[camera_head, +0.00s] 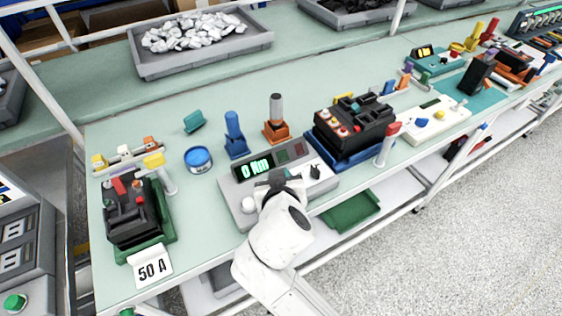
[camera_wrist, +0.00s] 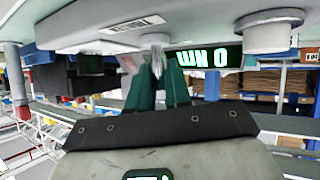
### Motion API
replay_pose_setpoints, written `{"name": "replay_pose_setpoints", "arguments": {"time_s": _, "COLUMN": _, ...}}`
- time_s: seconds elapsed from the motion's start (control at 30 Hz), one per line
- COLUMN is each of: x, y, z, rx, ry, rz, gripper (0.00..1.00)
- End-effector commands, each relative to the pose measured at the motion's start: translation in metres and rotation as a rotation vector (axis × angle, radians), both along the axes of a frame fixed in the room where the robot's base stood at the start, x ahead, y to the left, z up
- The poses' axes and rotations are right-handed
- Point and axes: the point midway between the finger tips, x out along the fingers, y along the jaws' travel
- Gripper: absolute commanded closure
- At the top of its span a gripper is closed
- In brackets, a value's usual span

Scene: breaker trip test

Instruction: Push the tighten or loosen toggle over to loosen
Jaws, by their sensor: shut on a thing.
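The grey torque tester (camera_head: 236,187) stands on the bench with its green display (camera_head: 256,169) reading 0 Nm; the display shows upside down in the wrist view (camera_wrist: 205,57). The toggle (camera_wrist: 155,42) is a small silver lever on the tester's panel. My gripper (camera_wrist: 157,76) is shut on the toggle, with its dark green fingers closed around the lever. In the head view my gripper (camera_head: 275,184) is over the tester's middle and hides the toggle. Which side the toggle leans to, I cannot tell.
A white round button (camera_head: 248,204) is left of my gripper and a black knob (camera_head: 316,171) is right of it. A blue tape roll (camera_head: 198,159), blue and orange upright tools, and black breakers (camera_head: 352,124) stand around the tester. A "50 A" card (camera_head: 150,267) lies front left.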

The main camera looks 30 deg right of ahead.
Motion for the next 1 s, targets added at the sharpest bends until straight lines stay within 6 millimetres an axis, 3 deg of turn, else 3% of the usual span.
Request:
{"name": "replay_pose_setpoints", "arguments": {"time_s": 0.03, "x": 0.002, "y": 0.001, "z": 0.010, "rx": -0.002, "ry": 0.031, "rz": 0.003, "gripper": 1.00}}
{"name": "replay_pose_setpoints", "arguments": {"time_s": 0.5, "x": 0.012, "y": 0.001, "z": 0.002, "rx": -0.001, "ry": 0.249, "rz": 0.004, "gripper": 1.00}}
{"name": "replay_pose_setpoints", "arguments": {"time_s": 1.0, "x": 0.013, "y": 0.001, "z": -0.003, "rx": -0.001, "ry": 0.297, "rz": 0.005, "gripper": 1.00}}
